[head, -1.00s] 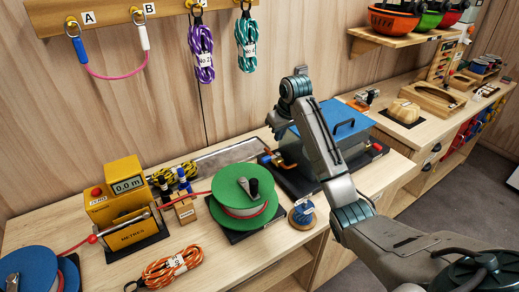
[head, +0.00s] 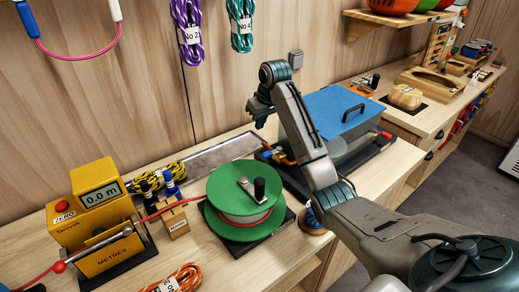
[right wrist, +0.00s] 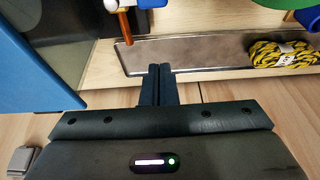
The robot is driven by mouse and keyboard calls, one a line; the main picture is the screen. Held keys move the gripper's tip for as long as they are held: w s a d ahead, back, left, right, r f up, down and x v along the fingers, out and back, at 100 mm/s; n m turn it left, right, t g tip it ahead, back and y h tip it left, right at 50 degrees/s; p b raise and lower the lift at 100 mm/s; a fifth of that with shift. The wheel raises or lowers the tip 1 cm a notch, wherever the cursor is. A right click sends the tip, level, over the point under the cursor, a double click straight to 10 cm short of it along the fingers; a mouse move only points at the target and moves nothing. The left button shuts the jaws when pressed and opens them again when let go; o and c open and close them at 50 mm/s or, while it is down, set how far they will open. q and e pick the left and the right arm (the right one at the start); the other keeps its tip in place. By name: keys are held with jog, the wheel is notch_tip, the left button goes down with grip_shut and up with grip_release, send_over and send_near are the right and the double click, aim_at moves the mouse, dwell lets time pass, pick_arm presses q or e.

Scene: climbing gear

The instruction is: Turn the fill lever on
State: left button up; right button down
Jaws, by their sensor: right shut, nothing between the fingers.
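A clear tank with a blue lid (head: 345,115) stands on a dark base. At its left side is a copper pipe fitting (head: 284,157) with blue and orange-red parts, partly behind my right arm. I cannot tell which part is the fill lever. In the right wrist view the fitting shows an orange-brown handle (right wrist: 125,27) and a blue piece (right wrist: 152,3) at the top edge. My right gripper (head: 260,112) is up near the wall, above and apart from the fitting. Its fingers (right wrist: 160,70) are shut and empty. My left gripper is out of view.
A metal tray (head: 222,153) with yellow-black rope (head: 152,179) lies along the wall. A green reel (head: 243,190), a yellow meter (head: 98,222) and small bottles stand in front. Ropes hang above.

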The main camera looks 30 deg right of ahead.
aim_at(272, 153)
notch_tip(272, 153, down, 9)
jog(key=s+p, duration=0.1)
jog(key=p, duration=0.4)
dwell(0.6)
jog(key=shift+f, duration=0.1)
